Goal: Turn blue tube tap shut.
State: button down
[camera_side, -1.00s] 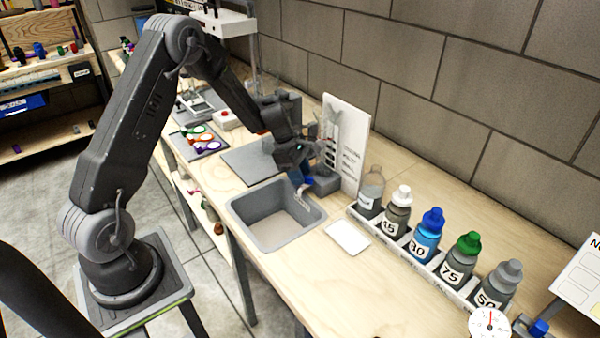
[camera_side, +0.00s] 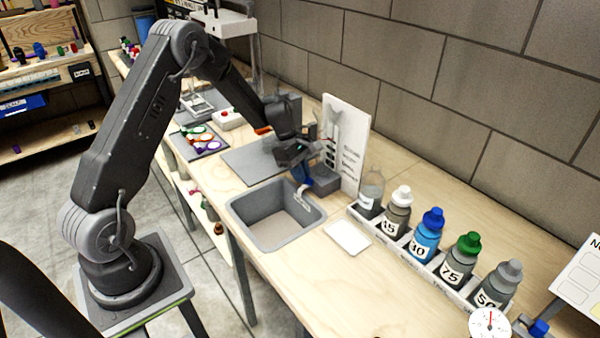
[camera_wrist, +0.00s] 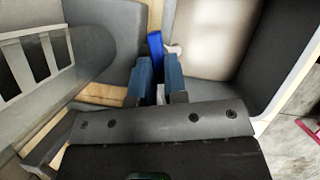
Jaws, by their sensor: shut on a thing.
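The blue tap (camera_wrist: 155,44) shows in the wrist view as a blue bar rising past my fingertips, with a small white piece beside it. My gripper (camera_wrist: 160,76) has its two blue-grey fingers on either side of it, closed on it. In the side view my gripper (camera_side: 297,163) is low over the back edge of the grey sink (camera_side: 236,213). A little of the blue tap (camera_side: 305,181) shows beneath it, with a pale spout over the sink. My fingers and wrist hide most of the tap, and I cannot tell its exact angle.
A white upright panel (camera_side: 352,140) with a grey block at its foot stands just right of my gripper. A rack of capped bottles (camera_side: 425,238) runs along the right, and a white card (camera_side: 347,237) lies beside the sink. A grey plate (camera_side: 245,163) lies left.

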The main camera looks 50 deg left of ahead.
jog(key=shift+m, duration=0.3)
jog(key=c, duration=1.2)
grip_release()
jog(key=shift+o, duration=0.2)
